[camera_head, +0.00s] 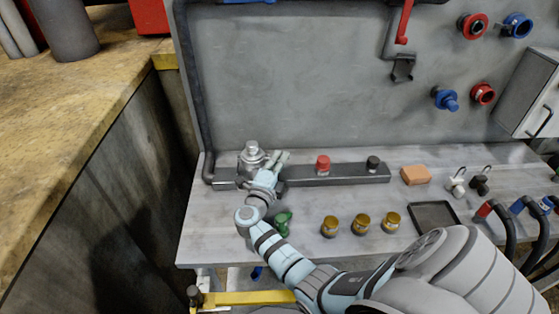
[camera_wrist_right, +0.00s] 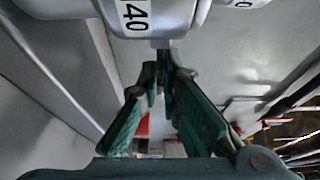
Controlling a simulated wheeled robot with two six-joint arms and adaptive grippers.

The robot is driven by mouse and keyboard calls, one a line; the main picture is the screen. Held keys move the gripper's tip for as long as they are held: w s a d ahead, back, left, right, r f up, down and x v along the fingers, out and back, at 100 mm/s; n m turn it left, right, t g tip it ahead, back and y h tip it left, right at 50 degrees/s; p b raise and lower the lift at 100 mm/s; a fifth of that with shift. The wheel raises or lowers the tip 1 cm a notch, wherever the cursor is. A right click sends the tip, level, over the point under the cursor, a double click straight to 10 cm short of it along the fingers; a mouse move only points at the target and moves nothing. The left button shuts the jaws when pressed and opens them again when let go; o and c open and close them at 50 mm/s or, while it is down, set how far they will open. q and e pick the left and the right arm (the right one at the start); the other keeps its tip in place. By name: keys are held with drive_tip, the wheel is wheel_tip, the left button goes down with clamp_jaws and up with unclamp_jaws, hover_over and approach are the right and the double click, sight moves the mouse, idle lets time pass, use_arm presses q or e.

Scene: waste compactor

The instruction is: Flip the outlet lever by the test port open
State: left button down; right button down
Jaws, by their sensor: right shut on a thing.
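A silver fitting (camera_head: 252,157) stands at the left end of a dark manifold bar (camera_head: 335,174) on the bench. My right gripper (camera_head: 282,157) reaches up to it from the front, at its right side. In the right wrist view the gripper (camera_wrist_right: 165,75) has its fingers nearly together just below a silver body (camera_wrist_right: 160,18) marked "40". They are shut on a thin grey part (camera_wrist_right: 162,44), which looks like the outlet lever. Most of it is hidden between the fingertips, so its angle cannot be told. My left gripper is not in view.
On the bar stand a red knob (camera_head: 323,164) and a black knob (camera_head: 373,163). A green part (camera_head: 283,222) and several brass caps (camera_head: 361,223) are near my forearm. An orange block (camera_head: 415,175) and a dark tray (camera_head: 435,217) lie to the right.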

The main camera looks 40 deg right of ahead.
drive_tip(key=shift+r, duration=0.1)
idle(0.3)
drive_tip(key=c, duration=2.1)
unclamp_jaws()
drive_tip(key=shift+o, duration=0.2)
drive_tip(key=v, duration=0.7)
drive_tip(key=shift+s+a, duration=0.15)
drive_tip(key=shift+a, duration=0.05)
